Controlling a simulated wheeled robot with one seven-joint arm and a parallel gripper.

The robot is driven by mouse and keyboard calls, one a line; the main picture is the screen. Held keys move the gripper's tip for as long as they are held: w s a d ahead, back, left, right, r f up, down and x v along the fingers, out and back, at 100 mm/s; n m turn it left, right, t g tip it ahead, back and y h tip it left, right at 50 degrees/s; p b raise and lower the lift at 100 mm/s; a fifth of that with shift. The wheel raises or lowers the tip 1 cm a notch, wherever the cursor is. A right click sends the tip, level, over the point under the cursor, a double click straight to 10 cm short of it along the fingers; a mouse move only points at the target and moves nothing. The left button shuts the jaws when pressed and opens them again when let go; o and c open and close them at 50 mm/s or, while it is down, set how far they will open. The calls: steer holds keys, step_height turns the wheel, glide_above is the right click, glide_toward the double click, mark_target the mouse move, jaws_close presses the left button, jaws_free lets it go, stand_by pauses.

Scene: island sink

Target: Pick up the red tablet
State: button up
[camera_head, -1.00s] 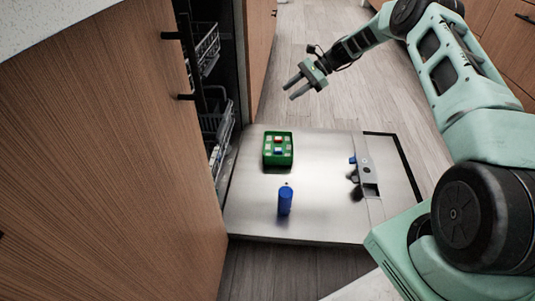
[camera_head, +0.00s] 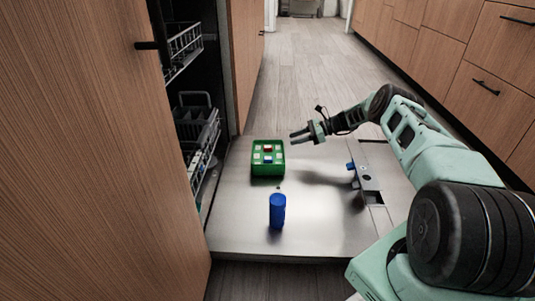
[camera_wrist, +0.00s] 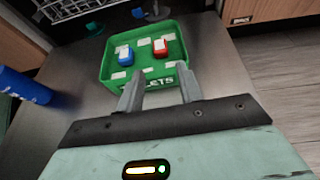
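The red tablet (camera_wrist: 160,48) sits in the green tablet tray (camera_wrist: 199,72), right of centre in the wrist view. In the head view the red tablet (camera_head: 268,149) is small, in the tray (camera_head: 266,172) on the lowered dishwasher door. A blue tablet (camera_wrist: 124,55) lies to its left in the wrist view. My gripper (camera_wrist: 157,90) is open and empty, its fingers apart at the tray's near edge in that view. In the head view my gripper (camera_head: 299,135) is just right of the tray, above the door.
A blue cylinder (camera_head: 277,211) stands on the open dishwasher door (camera_head: 235,220), nearer than the tray. It also shows at the left of the wrist view (camera_wrist: 22,87). Dishwasher racks (camera_head: 198,140) are at the left. Open floor (camera_head: 320,70) lies beyond.

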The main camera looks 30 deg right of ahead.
mark_target(270, 147)
steer(key=b+x, duration=0.2)
steer(key=x, duration=0.3)
steer(key=shift+a, duration=0.1)
steer(key=b+x, duration=0.4)
steer(key=x, duration=0.1)
steer(key=shift+f, duration=0.15)
steer(key=shift+a, duration=0.1)
steer(key=c, duration=0.7)
